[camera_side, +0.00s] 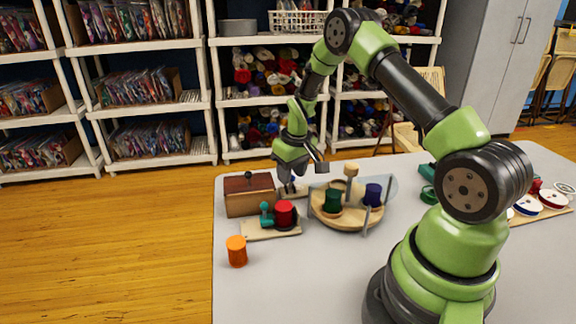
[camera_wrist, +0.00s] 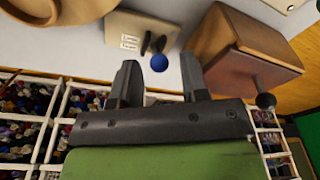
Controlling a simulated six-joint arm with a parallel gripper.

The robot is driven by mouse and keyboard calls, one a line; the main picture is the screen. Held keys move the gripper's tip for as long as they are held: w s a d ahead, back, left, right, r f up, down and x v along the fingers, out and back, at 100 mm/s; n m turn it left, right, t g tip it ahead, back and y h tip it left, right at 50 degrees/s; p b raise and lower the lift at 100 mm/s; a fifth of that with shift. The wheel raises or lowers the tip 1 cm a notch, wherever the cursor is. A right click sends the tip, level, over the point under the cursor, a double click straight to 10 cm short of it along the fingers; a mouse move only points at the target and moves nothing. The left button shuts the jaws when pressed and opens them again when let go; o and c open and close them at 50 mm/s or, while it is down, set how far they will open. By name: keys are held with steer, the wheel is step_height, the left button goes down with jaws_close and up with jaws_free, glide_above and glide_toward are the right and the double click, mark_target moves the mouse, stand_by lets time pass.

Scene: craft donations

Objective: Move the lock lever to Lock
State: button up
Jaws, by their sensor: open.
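The lock lever is a dark lever (camera_wrist: 147,42) on a small cream board (camera_wrist: 118,27) in the wrist view, with a blue ball knob (camera_wrist: 159,63) beside its dark parts. White label marks (camera_wrist: 130,42) lie on the board, too small to read. My gripper (camera_wrist: 159,60) is open, with one finger on each side of the blue knob in the picture; I cannot tell whether either touches it. In the side view my gripper (camera_side: 289,187) is low over the board (camera_side: 294,193), between the wooden box and the round stand, and hides most of the lever.
A brown wooden box (camera_side: 249,194) with a dark knob stands close left. A round wooden stand (camera_side: 340,218) with green and blue spools is close right. In front are a board with a red spool (camera_side: 284,214) and an orange spool (camera_side: 237,252). The table's front middle is clear.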

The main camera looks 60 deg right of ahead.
steer(key=shift+r, duration=2.85)
steer(key=shift+r, duration=0.1)
steer(key=s+a+r+t, duration=0.1)
steer(key=s+a+r, duration=0.2)
steer(key=a+r, duration=0.35)
steer(key=s+a+r+t, duration=0.2)
steer(key=s+a+r, duration=0.15)
steer(key=r, duration=0.55)
steer(key=s+a+r+m+t+y, duration=0.1)
steer(key=s+a+r, duration=0.3)
steer(key=s+a, duration=0.5)
steer(key=s+t+y, duration=0.1)
steer(key=s, duration=0.3)
steer(key=shift+a+r, duration=0.15)
steer(key=shift+s, duration=0.1)
